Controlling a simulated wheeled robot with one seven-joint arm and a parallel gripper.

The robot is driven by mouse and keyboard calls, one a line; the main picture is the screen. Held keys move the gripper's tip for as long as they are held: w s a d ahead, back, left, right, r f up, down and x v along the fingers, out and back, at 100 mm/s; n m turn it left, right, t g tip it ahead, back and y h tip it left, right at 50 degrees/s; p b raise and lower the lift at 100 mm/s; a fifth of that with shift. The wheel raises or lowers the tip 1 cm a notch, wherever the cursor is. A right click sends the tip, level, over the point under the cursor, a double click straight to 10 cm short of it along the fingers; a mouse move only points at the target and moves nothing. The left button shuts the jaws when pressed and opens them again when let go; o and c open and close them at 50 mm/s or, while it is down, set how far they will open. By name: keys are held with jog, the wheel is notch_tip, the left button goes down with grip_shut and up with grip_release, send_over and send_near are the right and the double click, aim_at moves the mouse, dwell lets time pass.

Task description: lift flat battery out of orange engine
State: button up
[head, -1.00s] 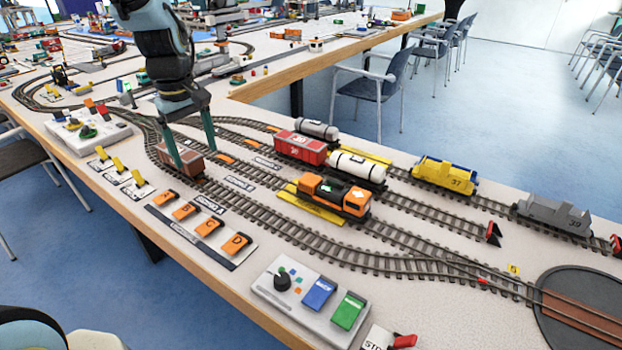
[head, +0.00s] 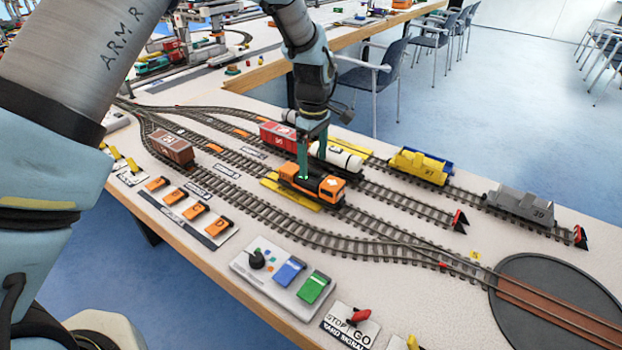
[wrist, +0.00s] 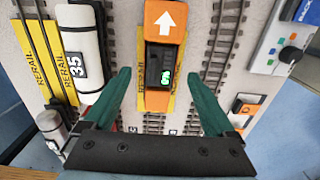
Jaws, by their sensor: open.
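The orange engine (head: 331,191) with a black middle stands on a track over a yellow plate. In the wrist view the engine (wrist: 156,101) has a white arrow on one end and a dark recess in its middle. The flat battery (wrist: 165,77) appears as a dark block with a green mark in that recess; its edges are hard to tell. My gripper (wrist: 158,79) is open and empty, pointing down, its green fingers on either side of the engine's line. In the head view my gripper (head: 314,176) is over the engine's rear half. Contact cannot be told.
A white tank wagon (head: 337,157) and a red wagon (head: 280,136) stand close behind the engine. A brown wagon (head: 171,147) is at the left, a yellow wagon (head: 420,166) at the right. A control panel (head: 284,273) lies in front. Track right of the engine is clear.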

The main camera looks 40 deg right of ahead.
aim_at(311, 177)
jog(key=f, duration=0.1)
jog(key=f+p, duration=0.1)
jog(key=f, duration=0.1)
jog(key=f+p, duration=0.1)
jog(key=f, duration=0.1)
jog(key=shift+w+a, duration=0.1)
jog(key=shift+w, duration=0.2)
jog(key=shift+c, duration=0.2)
jog(key=shift+r, duration=0.1)
grip_shut()
